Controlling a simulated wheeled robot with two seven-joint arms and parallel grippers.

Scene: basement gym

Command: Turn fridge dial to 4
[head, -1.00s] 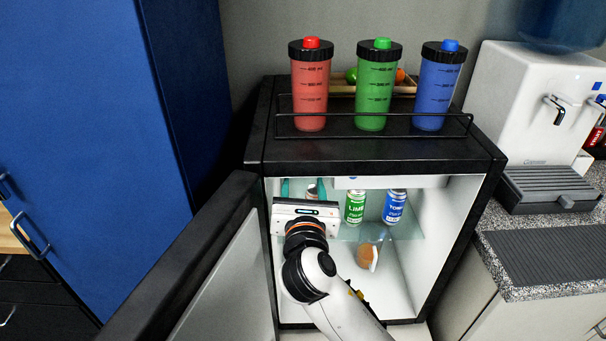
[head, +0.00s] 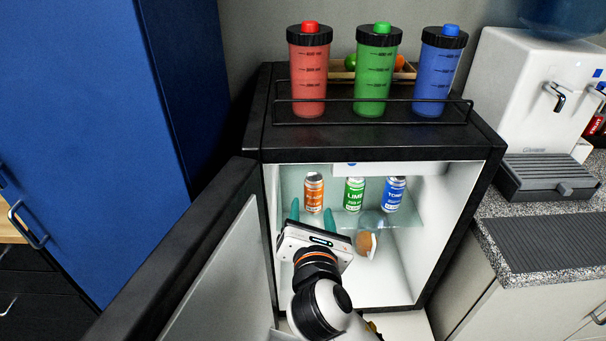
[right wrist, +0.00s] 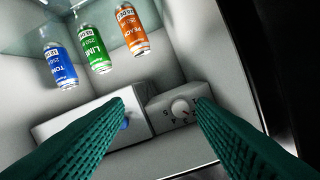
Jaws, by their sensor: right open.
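The fridge dial (right wrist: 180,107) is a small round pale knob on a grey housing, with numbers around it, in the right wrist view. I cannot read its setting surely. It is not visible in the head view. My right gripper (head: 311,214) is open, with green fingers pointing into the upper left of the open fridge (head: 480,215). In the right wrist view its fingertips (right wrist: 160,104) appear on either side of the dial's housing, the right tip close beside the dial in the picture. Nothing is between the fingers. My left gripper is not in view.
Orange (head: 313,192), green (head: 354,194) and blue (head: 395,194) cans stand on the glass shelf. A white box (right wrist: 95,125) with a blue spot adjoins the dial housing. The fridge door (head: 215,270) stands open at left. Three bottles stand on top.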

